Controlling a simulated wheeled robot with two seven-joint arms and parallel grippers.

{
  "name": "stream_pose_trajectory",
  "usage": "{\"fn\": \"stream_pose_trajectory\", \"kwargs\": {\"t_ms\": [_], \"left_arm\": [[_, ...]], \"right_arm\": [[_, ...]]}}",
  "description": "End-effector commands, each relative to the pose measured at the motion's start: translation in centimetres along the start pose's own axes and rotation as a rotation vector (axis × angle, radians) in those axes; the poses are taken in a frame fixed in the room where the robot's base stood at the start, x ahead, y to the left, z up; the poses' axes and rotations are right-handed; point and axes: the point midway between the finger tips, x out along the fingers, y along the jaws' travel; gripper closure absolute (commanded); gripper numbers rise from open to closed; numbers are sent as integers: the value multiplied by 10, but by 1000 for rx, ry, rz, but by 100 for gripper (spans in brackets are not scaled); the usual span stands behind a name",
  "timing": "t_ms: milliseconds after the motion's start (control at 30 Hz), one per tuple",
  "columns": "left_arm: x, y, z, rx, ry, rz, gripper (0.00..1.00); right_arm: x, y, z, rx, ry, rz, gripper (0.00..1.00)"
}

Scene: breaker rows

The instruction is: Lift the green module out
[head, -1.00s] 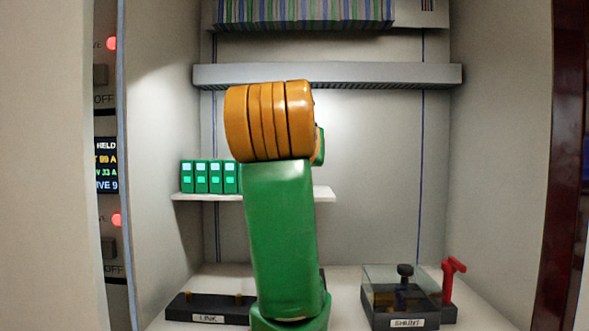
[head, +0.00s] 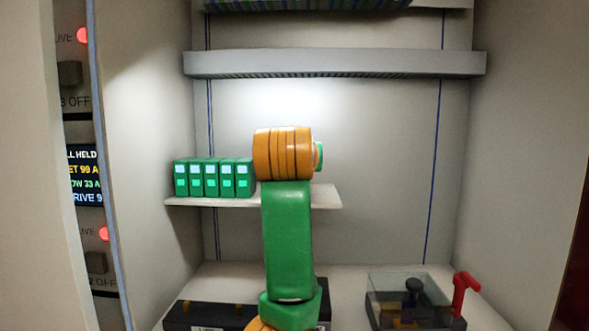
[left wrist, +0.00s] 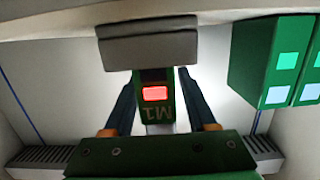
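In the head view, my green and orange left arm hides the fingers and the M1 module. My right gripper is in no view.
Several green modules with pale lit windows (head: 212,178) stand in a row on the shelf (head: 325,197), left of my arm. A grey duct (head: 335,63) crosses above. Below are a dark block (head: 195,316), a clear-covered box (head: 410,290) and a red handle (head: 463,292).

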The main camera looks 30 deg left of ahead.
Motion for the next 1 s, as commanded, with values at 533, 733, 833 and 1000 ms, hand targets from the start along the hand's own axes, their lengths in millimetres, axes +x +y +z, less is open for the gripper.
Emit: {"fn": "stream_pose_trajectory", "kwargs": {"t_ms": [533,733,833,1000], "left_arm": [[-1,0,-2,0,1,1,100],[-4,0,-18,1,2,1,100],[-12,2,-38,1,3,2,100],[-57,11,-79,2,5,3,100]], "right_arm": [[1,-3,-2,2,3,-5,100],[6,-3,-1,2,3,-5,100],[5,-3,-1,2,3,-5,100],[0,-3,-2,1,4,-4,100]]}}
